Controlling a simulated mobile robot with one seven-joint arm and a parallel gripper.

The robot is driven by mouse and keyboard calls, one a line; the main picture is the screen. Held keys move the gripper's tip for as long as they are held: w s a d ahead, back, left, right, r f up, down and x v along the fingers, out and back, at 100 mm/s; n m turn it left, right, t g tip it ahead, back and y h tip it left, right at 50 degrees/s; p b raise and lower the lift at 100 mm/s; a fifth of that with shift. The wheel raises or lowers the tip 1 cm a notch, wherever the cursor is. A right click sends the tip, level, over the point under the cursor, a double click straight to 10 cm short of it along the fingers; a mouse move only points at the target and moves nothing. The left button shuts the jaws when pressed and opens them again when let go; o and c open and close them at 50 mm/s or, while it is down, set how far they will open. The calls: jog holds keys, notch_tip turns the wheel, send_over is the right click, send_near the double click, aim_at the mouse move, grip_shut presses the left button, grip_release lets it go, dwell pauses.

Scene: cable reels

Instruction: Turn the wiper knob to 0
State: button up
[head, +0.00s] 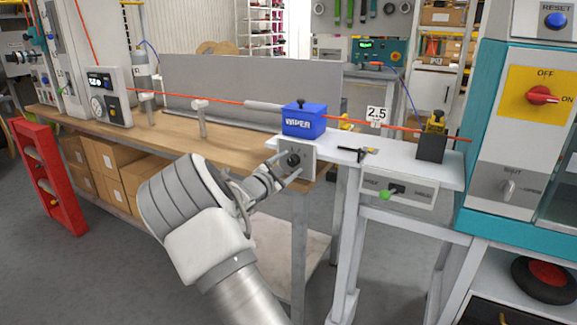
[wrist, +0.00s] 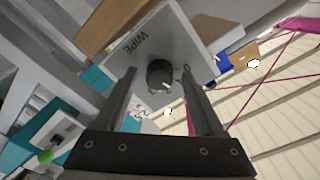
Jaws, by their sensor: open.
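The wiper knob (wrist: 159,73) is a round dark knob on a pale plate marked "WIPE…" in the wrist view. A small light mark shows on its face; its setting is too small to read. In the head view the knob (head: 293,160) sits on the plate (head: 309,164) below the blue WIPER box (head: 304,121). My gripper (head: 284,172) is open in front of the plate. In the wrist view the fingers of my gripper (wrist: 161,84) stand on either side of the knob, with gaps visible; whether the tips reach its depth I cannot tell.
An orange-red cable (head: 350,120) runs through the blue box above the workbench (head: 165,135). A black-handled tool (head: 358,151) lies on the white side table (head: 400,160), which has a green-tipped lever (head: 388,193) below. A teal-framed cabinet with a red switch (head: 541,95) stands right.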

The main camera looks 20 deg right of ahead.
grip_shut()
jog(key=shift+r+n+p, duration=0.1)
jog(key=shift+n+p, duration=0.2)
jog(key=shift+p, duration=0.2)
jog(key=shift+n+p, duration=0.6)
jog(key=shift+p, duration=0.2)
jog(key=shift+n+p, duration=1.1)
jog(key=shift+p, duration=0.1)
jog(key=shift+f+n+p, duration=0.2)
jog(key=shift+n+p, duration=1.2)
jog(key=shift+n, duration=0.7)
grip_release()
